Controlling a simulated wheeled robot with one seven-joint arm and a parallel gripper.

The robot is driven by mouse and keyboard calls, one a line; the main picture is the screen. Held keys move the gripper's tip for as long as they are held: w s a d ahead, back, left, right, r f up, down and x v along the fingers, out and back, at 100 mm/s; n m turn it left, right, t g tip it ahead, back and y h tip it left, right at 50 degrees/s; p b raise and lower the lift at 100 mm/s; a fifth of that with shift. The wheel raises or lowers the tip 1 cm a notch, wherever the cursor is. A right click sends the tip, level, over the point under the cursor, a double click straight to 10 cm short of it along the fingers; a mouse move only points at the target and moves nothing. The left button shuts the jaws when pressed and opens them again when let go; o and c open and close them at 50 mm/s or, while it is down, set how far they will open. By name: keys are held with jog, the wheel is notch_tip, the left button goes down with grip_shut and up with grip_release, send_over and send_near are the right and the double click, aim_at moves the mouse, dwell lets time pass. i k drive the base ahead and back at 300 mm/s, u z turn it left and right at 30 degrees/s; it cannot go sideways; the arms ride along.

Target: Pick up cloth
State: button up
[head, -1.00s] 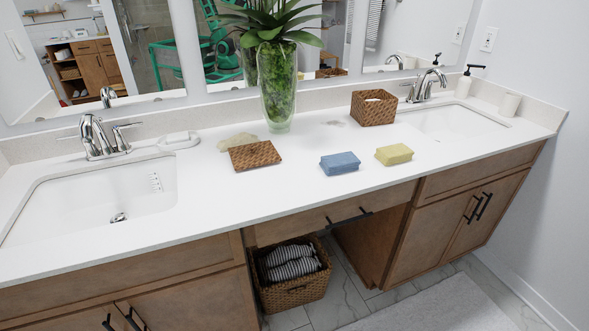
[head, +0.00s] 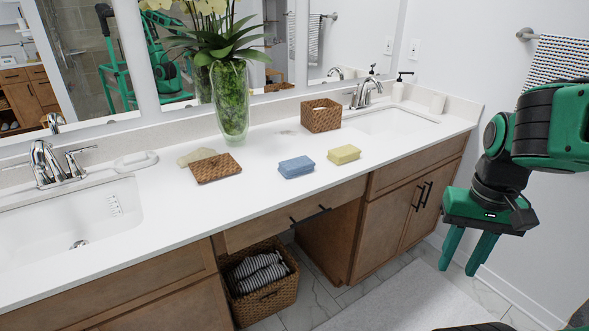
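A folded blue cloth or sponge-like block (head: 296,167) lies on the white counter, and a similar yellow one (head: 344,154) lies to its right; I cannot tell for sure what they are made of. A flat beige item (head: 197,156), perhaps cloth, lies partly behind the woven tray. A patterned towel (head: 570,65) hangs on the right wall, partly hidden by my arm. My gripper (head: 458,270) is at the right, pointing down in front of the cabinet, well away from the counter items. Its two teal fingers are apart with nothing between them.
The white counter (head: 165,208) holds a woven tray (head: 216,168), a woven box (head: 321,116), a glass vase with a plant (head: 231,105) and two sinks with faucets. A basket with striped towels (head: 265,280) stands below. The counter's front strip is clear.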

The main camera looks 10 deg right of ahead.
aim_at(296, 167)
jog(key=u, duration=0.05)
jog(key=i, duration=1)
jog(key=z, duration=0.05)
